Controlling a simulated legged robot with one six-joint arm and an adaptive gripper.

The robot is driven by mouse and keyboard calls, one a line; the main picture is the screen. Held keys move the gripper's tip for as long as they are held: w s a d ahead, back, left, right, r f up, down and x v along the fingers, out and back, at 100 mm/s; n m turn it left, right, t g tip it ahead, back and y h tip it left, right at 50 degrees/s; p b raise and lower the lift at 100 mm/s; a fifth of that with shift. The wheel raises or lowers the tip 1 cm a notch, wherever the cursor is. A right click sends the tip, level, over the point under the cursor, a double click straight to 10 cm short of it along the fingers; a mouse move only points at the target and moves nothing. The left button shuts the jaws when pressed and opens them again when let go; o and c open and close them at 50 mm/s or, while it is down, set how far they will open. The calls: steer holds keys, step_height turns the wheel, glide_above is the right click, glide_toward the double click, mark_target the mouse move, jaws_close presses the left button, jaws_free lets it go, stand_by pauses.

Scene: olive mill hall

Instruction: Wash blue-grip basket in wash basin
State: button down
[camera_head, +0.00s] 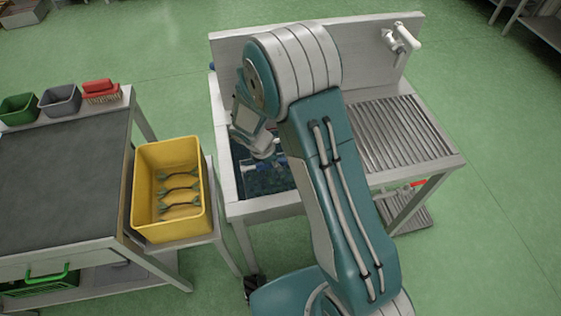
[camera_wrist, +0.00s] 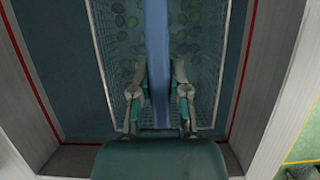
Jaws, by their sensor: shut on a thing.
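The basket (camera_wrist: 198,115) is a pale mesh basket with a long blue grip (camera_wrist: 157,30) running across it; several round green olives show in it. It sits down inside the wash basin (camera_wrist: 60,75), whose dark blue-green inside has a red line around it. My gripper (camera_wrist: 159,75) is shut on the blue grip, one finger on each side. In the head view the wash basin (camera_head: 265,183) is the dark well at the left of the steel sink unit. A bit of the blue grip (camera_head: 250,167) shows there; my arm hides most of the basket.
A ribbed drainboard (camera_head: 400,135) lies right of the basin, with a white tap (camera_head: 402,36) on the backsplash. Left, a yellow crate (camera_head: 143,190) holds several dark forked pieces. A dark-topped table (camera_head: 60,190) carries a red brush (camera_head: 100,91), a grey bin (camera_head: 60,99) and a green bin (camera_head: 19,108).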

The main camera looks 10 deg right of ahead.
steer(key=shift+d, duration=4)
steer(key=shift+a, duration=4.05)
steer(key=shift+d, duration=2.05)
step_height(320, 180, up, 21)
